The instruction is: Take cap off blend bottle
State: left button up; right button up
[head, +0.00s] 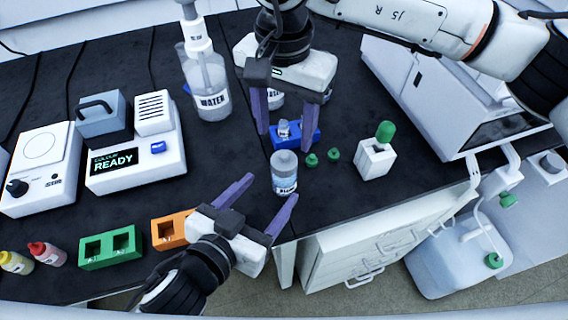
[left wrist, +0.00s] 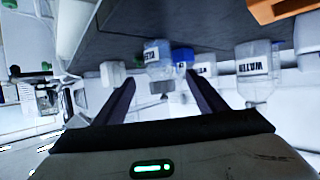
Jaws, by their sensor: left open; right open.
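The bottle (head: 285,176), which I take to be the blend bottle, stands upright on the black bench near its front edge. It is clear with a pale label that I cannot read, and its cap (head: 285,157) is grey. In the left wrist view the bottle (left wrist: 157,58) appears upside down, ahead of and between the fingers. My left gripper (head: 273,186) is open and empty, its fingertips close to the bottle. I cannot tell whether they touch it. My right gripper (head: 293,130) is open above a blue block (head: 303,137), behind the bottle.
Green caps (head: 311,160) lie right of the bottle, near a white block (head: 376,158) with a green top. A WATER bottle (head: 209,90) stands behind. Orange (head: 168,231) and green (head: 110,248) blocks and a READY device (head: 135,160) are at left.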

aim_at(278, 180)
pick_arm(q)
jog(key=x, duration=0.8)
jog(key=shift+w+f, duration=0.1)
jog(key=shift+f, duration=0.1)
pick_arm(e)
jog(key=shift+f, duration=0.1)
pick_arm(q)
jog(key=c, duration=1.6)
pick_arm(e)
jog(key=shift+o, duration=0.9)
notch_tip(278, 180, up, 5)
jog(key=n, duration=0.7)
notch_tip(278, 180, down, 12)
jog(key=shift+s+f, duration=0.1)
